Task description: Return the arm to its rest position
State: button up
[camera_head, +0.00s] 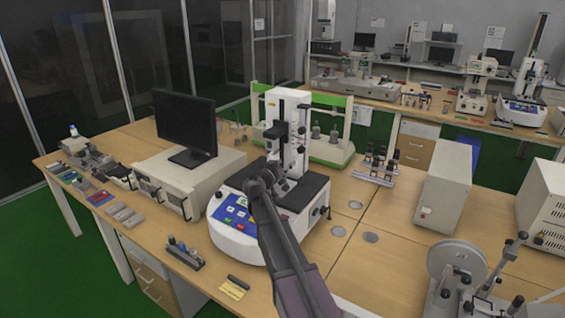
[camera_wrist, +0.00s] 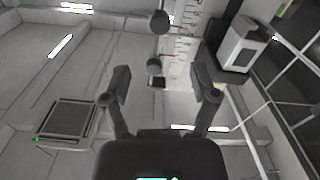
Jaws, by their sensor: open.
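My arm reaches forward from the bottom of the head view over the wooden bench. My gripper (camera_head: 266,180) is at the front of a white testing machine (camera_head: 235,243) with a blue control panel and an upright column. In the head view it overlaps the machine, and I cannot tell whether they touch. In the wrist view my gripper (camera_wrist: 162,88) shows two fingers spread apart with nothing held between them. The wrist camera faces up toward the ceiling, with round dark parts of a device near the fingers.
A monitor (camera_head: 186,125) stands on a beige unit (camera_head: 187,178) at the left. A green-framed device (camera_head: 337,128) is behind the machine. A beige box (camera_head: 444,186) and a wheel device (camera_head: 457,268) are at the right. Small blocks (camera_head: 183,252) lie front left. Bare bench shows right of the machine.

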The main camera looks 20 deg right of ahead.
jog(key=s+a+f+n+g+y, duration=0.1)
jog(key=s+a+f+g+y, duration=0.2)
jog(key=s+f, duration=0.5)
jog(key=s+a+f+n+g+y, duration=0.1)
jog(key=s+f+g+y, duration=0.3)
jog(key=s, duration=0.7)
jog(key=s+a+f+n+g+y, duration=0.2)
jog(key=s+a+f+n+y, duration=0.1)
jog(key=s+a, duration=0.3)
jog(key=s+a+f+n+g+y, duration=0.2)
jog(key=s+a+f+n+y, duration=0.1)
jog(key=s+a, duration=0.4)
jog(key=shift+s+f+y, duration=0.3)
jog(key=shift+s+y, duration=0.3)
jog(key=shift+s, duration=0.3)
dwell(2.0)
